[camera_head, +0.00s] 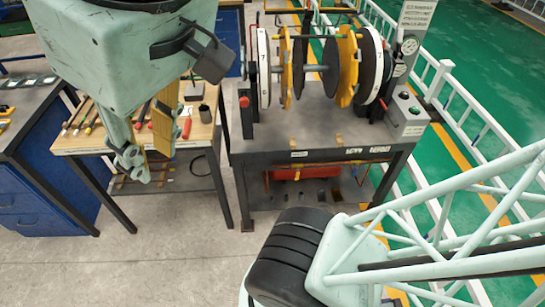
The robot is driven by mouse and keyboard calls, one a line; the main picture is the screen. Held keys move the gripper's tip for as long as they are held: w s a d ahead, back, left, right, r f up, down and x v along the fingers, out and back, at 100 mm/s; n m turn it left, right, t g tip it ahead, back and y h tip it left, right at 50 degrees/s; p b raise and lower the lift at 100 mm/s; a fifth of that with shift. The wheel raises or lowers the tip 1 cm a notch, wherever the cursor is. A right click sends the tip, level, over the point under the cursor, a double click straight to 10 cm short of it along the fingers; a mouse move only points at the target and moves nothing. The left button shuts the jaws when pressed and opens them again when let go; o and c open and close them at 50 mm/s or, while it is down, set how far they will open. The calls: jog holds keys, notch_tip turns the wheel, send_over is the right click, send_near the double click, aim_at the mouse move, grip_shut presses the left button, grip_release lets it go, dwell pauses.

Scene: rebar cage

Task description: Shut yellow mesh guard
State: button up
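I cannot make out a clear yellow mesh guard. The yellow parts that show best are two upright yellow rings or plates (348,66) on the machine standing on the dark metal bench (320,130). Whether either is the guard, I cannot tell. My gripper (149,160) hangs at the upper left, pointing down, in front of the wooden-topped tool table. Its mint fingers with ribbed yellowish pads are apart, with nothing seen between them. It is to the left of the machine and clear of it.
The wooden-topped table (75,141) holds hand tools and a dark cup (205,113). A blue cabinet (40,190) stands at far left. White railing (440,85) runs along the right by a green floor. Grey floor in front of the tables is clear.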

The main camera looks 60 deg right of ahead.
jog(key=shift+s+f+b, duration=0.15)
jog(key=shift+f+b, duration=2.25)
jog(key=shift+f, duration=0.15)
jog(key=shift+d, duration=0.2)
